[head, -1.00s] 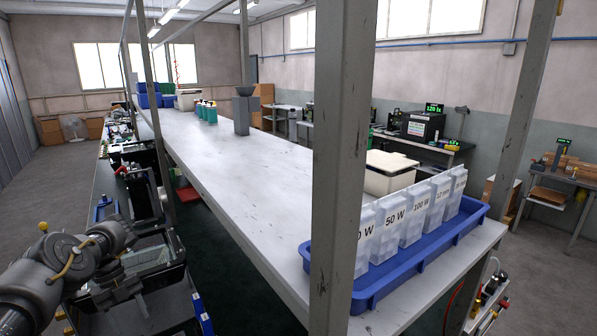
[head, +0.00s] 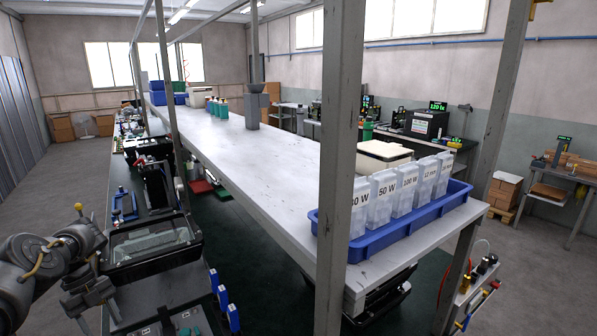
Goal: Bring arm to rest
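My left arm (head: 50,258), dark grey with a yellow cable, comes in at the lower left. A grey part at its end, which looks like my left gripper (head: 90,297), hangs beside the lower bench with the black tray. Its fingers are too small and dark to tell whether they are open or shut. I see nothing clearly held. My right arm and gripper are outside the view.
A long white table (head: 240,160) runs away from me, with a blue tray (head: 400,232) of labelled clear bins at its near end. Grey posts (head: 338,150) stand close in front. A black tray (head: 150,248) lies on the lower left bench.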

